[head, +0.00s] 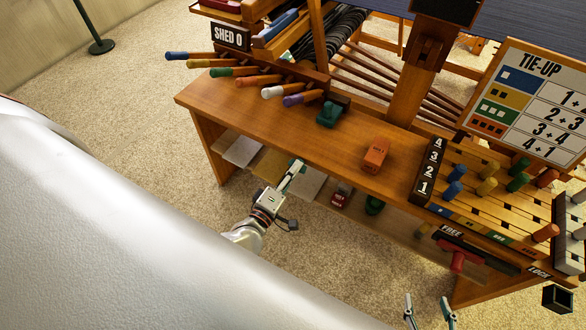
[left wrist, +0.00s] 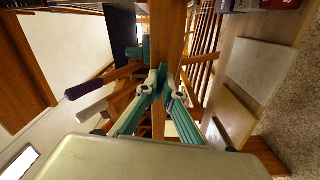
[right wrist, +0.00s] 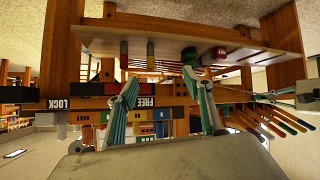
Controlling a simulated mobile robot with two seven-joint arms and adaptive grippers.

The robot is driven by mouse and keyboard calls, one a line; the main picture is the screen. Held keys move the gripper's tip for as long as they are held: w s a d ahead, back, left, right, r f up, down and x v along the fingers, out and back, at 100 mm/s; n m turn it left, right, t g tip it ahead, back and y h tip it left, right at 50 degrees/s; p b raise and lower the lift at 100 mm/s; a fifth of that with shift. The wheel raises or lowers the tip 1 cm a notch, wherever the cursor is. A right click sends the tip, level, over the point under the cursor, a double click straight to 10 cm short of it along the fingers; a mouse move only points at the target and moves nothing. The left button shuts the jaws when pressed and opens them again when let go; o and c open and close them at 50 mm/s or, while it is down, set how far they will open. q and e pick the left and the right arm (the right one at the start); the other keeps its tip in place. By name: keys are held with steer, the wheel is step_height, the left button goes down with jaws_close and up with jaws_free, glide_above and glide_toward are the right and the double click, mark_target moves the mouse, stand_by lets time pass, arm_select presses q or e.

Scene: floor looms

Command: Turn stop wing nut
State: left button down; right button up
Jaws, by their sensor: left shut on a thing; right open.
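In the right wrist view my open fingers (right wrist: 160,80) face the FREE and LOCK bar (right wrist: 146,103); I cannot make out the knob clearly there. My left gripper (head: 296,166) is at the bench's front edge. In the left wrist view its fingertips (left wrist: 163,78) are nearly together; what they hold is too hidden to name.
The wooden bench (head: 265,130) carries a teal block (head: 331,112), an orange block (head: 376,154) and several coloured handles. Pegs (head: 488,186) stand at its right. Cards (head: 243,151) lie on the lower shelf. Open carpet (head: 340,270) lies in front.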

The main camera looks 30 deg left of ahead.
arm_select(q)
steer(key=shift+w+r+m+p, duration=0.1)
steer(key=shift+r+m+p, duration=0.1)
steer(key=shift+m, duration=0.4)
steer(key=shift+w+r+m+p, duration=0.1)
steer(key=shift+m+p, duration=0.1)
steer(key=shift+m, duration=0.4)
steer(key=shift+f, duration=0.1)
steer(key=c, duration=2.2)
jaws_free()
steer(key=shift+d, duration=0.1)
steer(key=s, duration=1.2)
steer(key=shift+a+f, duration=0.15)
steer(key=shift+a, duration=0.15)
steer(key=shift+d+m, duration=0.1)
steer(key=shift+m, duration=0.2)
